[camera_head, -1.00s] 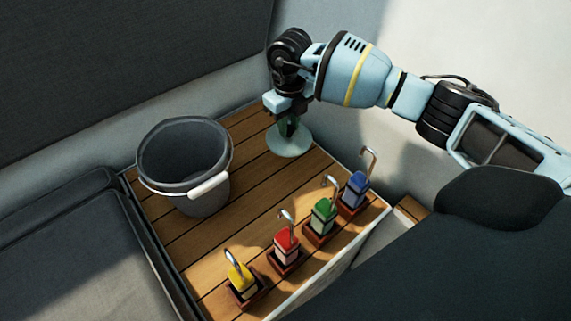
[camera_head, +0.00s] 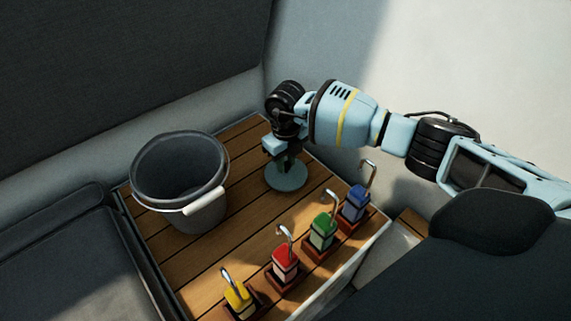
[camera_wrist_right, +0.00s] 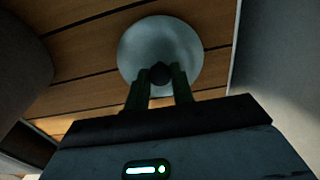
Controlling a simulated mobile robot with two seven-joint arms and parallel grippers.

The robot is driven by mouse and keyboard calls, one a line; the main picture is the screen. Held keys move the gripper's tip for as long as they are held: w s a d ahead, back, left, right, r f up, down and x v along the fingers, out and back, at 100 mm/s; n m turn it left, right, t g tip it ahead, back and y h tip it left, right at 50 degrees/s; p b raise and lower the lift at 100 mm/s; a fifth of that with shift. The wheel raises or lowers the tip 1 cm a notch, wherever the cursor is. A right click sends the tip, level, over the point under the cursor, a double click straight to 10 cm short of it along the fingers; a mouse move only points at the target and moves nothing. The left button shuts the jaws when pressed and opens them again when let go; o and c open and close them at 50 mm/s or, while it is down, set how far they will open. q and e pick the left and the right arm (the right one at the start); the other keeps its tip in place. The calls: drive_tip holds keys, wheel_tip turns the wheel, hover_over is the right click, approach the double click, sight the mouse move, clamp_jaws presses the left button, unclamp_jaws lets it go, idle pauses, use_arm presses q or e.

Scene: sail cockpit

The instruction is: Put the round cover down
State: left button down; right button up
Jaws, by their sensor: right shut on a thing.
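The round cover (camera_head: 287,178) is a pale grey-green disc at the far right part of the wooden slatted surface (camera_head: 245,225). My right gripper (camera_head: 288,160) is above it, pointing down, shut on its dark knob. In the right wrist view the cover (camera_wrist_right: 150,48) lies flat over the slats, and the fingers (camera_wrist_right: 160,85) close around the knob at its middle. The cover is on or very close to the wood; I cannot tell if it touches. My left gripper is not in view.
A grey bucket (camera_head: 163,182) with a white handle grip stands left of the cover. Several hooked padlock-like blocks, yellow (camera_head: 238,300), red (camera_head: 285,266), green (camera_head: 323,232) and blue (camera_head: 354,204), stand along the front edge. Bare wood lies between them and the bucket.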

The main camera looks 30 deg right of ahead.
drive_tip(key=shift+f, duration=0.65)
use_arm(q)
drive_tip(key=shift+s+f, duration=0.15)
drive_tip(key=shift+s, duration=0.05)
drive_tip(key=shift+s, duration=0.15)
use_arm(e)
drive_tip(key=shift+f, duration=0.2)
drive_tip(key=o, duration=1)
